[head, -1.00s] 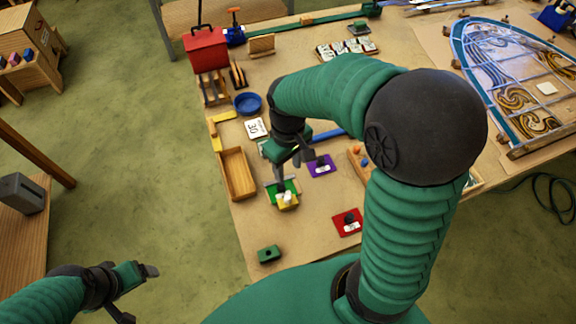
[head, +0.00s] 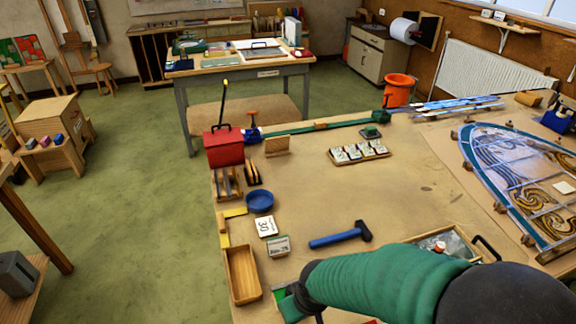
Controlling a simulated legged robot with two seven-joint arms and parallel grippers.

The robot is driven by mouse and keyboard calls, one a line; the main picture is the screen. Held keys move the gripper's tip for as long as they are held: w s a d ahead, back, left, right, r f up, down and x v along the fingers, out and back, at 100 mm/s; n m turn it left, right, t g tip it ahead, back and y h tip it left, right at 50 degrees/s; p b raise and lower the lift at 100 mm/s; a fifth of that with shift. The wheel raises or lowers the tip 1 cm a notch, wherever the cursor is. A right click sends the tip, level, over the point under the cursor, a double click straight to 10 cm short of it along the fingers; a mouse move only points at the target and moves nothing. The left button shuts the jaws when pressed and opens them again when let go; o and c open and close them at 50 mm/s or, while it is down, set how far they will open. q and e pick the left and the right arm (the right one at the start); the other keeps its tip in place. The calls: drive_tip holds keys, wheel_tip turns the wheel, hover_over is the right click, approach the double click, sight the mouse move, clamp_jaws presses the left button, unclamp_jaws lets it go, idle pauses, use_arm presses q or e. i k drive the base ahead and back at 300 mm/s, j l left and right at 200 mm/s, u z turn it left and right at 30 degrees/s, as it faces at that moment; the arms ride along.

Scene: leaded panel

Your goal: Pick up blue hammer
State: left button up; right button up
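The blue hammer (head: 340,235) lies on the workbench (head: 300,165) near its middle. Its blue handle points left and its dark head is at the right end. Nothing holds it. My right arm crosses the lower right of the head view, nearer to me than the hammer and apart from it in the picture. My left arm and gripper are out of view.
A wooden tray (head: 242,274), a white card marked 30 (head: 266,226) and a blue bowl (head: 260,200) lie left of the hammer. A red toolbox (head: 224,148) stands at the left edge. The leaded panel (head: 515,180) lies at right. Bench behind the hammer is clear.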

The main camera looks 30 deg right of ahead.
sight(361, 229)
drive_tip(key=z, duration=1.4)
